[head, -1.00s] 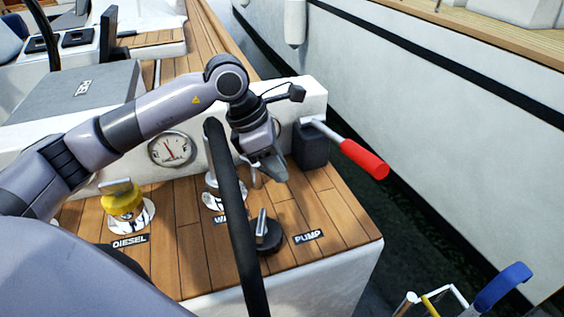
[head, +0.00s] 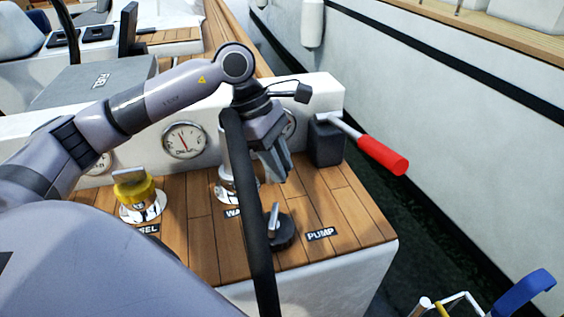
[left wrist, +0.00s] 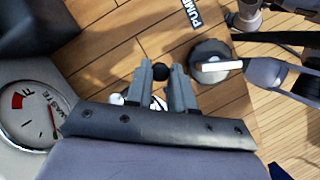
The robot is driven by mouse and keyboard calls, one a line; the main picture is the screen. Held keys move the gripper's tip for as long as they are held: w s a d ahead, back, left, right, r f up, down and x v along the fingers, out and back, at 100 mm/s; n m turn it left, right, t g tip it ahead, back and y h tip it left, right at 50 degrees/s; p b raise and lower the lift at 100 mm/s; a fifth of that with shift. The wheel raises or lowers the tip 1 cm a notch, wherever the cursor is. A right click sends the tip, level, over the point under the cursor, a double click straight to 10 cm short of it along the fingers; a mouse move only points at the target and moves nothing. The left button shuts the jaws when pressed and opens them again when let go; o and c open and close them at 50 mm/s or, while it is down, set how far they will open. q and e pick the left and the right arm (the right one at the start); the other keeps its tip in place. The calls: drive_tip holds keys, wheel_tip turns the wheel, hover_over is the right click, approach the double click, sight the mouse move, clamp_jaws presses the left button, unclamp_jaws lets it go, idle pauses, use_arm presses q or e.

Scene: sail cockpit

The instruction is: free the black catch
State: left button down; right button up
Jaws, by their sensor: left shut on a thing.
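My left gripper (head: 276,166) hangs above the teak panel, behind the black wheel rim. In the left wrist view its fingers (left wrist: 161,75) are close together, shut on a small black round piece. This looks like the black catch (left wrist: 160,72), though its body is hidden. In the head view the piece is hidden by the fingers. Below the gripper a silver fitting (head: 226,166) stands on the panel, partly covered by the rim.
A black cap (head: 281,233) with an upright metal tab sits near the PUMP label (head: 321,234). A yellow cap (head: 134,190) stands at left. A red-handled lever (head: 382,155) projects at right. The wheel rim (head: 250,210) crosses in front. A gauge (head: 184,139) is behind.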

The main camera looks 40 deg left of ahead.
use_arm(q)
drive_tip(key=c, duration=1)
unclamp_jaws()
drive_tip(key=p+v, duration=0.1)
drive_tip(key=v, duration=0.6)
